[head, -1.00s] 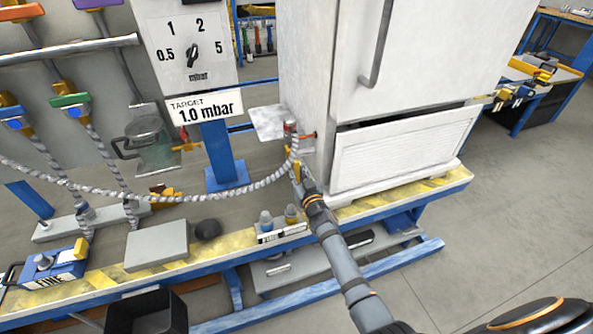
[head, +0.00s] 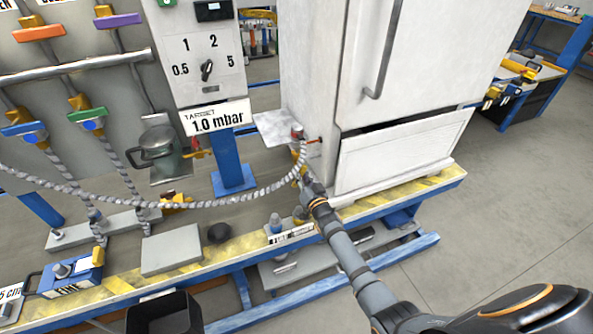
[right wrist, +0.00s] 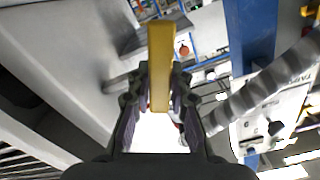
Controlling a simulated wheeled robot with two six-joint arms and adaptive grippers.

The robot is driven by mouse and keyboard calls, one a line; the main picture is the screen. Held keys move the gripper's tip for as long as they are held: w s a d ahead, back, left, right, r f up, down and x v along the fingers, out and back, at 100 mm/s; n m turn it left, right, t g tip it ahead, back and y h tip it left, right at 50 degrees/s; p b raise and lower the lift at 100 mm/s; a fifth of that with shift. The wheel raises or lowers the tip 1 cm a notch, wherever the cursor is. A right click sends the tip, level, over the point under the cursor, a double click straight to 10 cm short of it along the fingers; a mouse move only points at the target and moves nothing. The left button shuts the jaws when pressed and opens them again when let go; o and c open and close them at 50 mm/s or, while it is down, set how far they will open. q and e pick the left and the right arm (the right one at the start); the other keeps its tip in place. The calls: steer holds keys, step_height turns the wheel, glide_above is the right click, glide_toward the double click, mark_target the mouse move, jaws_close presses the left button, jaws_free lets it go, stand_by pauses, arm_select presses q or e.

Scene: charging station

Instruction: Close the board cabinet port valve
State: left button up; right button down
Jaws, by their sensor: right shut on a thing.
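The tall white cabinet (head: 310,110) stands on the bench with a small port fitting (head: 298,133) low on its left side. A short red-orange lever (head: 314,140) shows beside the port. A grey braided hose (head: 255,197) runs to this spot. My right gripper (head: 303,168) is just below the port, partly hiding the fitting. In the right wrist view, my right gripper (right wrist: 160,95) is shut on a yellow bar-shaped handle (right wrist: 160,62), which stands up between its fingers. How the handle joins the port cannot be made out. My left gripper is not in view.
A dial panel (head: 207,65) with a "TARGET 1.0 mbar" sign (head: 217,119) stands left of the cabinet. A red-handled valve (head: 196,151) is on the board behind.

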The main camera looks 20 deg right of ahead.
steer(key=m+p, duration=0.2)
steer(key=m, duration=0.1)
steer(key=shift+a+r, duration=0.3)
steer(key=shift+r, duration=0.1)
steer(key=m, duration=0.1)
steer(key=m+p, duration=0.2)
steer(key=shift+a+r, duration=0.25)
steer(key=shift+a, duration=0.05)
steer(key=m, duration=0.2)
steer(key=m+p, duration=0.1)
steer(key=shift+a+r+m, duration=0.15)
steer(key=shift+r+m, duration=0.15)
steer(key=shift+m, duration=0.1)
steer(key=shift+r+m+p, duration=0.15)
steer(key=shift+m+p, duration=0.25)
steer(key=shift+m, duration=0.35)
steer(key=shift+r+m+p, duration=0.15)
steer(key=shift+m+p, duration=0.2)
steer(key=shift+m, duration=0.4)
steer(key=c, duration=1.2)
jaws_free()
